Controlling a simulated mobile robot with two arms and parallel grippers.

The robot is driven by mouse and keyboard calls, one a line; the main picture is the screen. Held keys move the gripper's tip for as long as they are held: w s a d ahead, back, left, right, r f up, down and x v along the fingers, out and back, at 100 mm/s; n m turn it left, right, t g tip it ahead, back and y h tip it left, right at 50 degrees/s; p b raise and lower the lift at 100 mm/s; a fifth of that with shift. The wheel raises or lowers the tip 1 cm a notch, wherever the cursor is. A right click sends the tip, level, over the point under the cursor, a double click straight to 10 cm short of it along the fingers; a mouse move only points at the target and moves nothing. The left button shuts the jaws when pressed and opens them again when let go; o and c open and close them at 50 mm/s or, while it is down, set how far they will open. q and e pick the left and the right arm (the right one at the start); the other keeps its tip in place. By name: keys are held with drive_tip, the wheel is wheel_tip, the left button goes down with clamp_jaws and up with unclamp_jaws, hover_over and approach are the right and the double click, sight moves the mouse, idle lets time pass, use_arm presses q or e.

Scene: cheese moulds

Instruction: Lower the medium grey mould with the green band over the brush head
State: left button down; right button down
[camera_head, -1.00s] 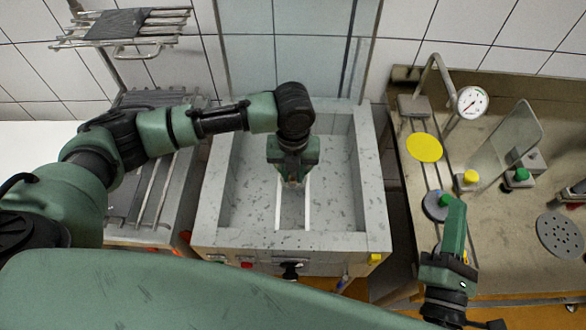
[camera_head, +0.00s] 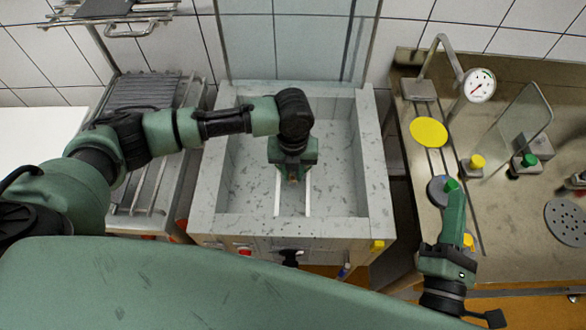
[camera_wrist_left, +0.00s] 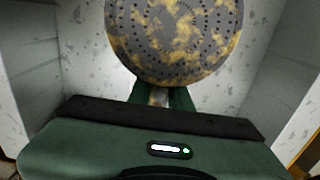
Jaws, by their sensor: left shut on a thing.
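My left gripper (camera_head: 293,180) hangs over the pale stone basin (camera_head: 377,165), pointing down. In the left wrist view its fingers (camera_wrist_left: 163,96) are shut at the lower edge of a round grey, perforated face with yellow-brown patches (camera_wrist_left: 180,40), apparently the mould. No green band shows on it, and the mould is hidden in the head view. I cannot make out the brush head. My right gripper (camera_head: 453,192) is at the right counter, close beside a small grey disc (camera_head: 436,190); its jaw opening is unclear.
Two white rails (camera_head: 308,192) run along the basin floor. The right counter (camera_head: 510,220) carries a yellow disc (camera_head: 428,132), a dial gauge (camera_head: 480,85), a clear upright panel (camera_head: 520,125) and a perforated disc (camera_head: 566,224). A metal rack (camera_head: 145,180) stands left of the basin.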

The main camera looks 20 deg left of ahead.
use_arm(q)
drive_tip(key=shift+f+b, duration=0.85)
drive_tip(key=shift+f, duration=0.95)
drive_tip(key=c, duration=1.2)
unclamp_jaws()
wheel_tip(320, 180, up, 12)
drive_tip(key=shift+b, duration=0.7)
drive_tip(key=shift+s, duration=0.1)
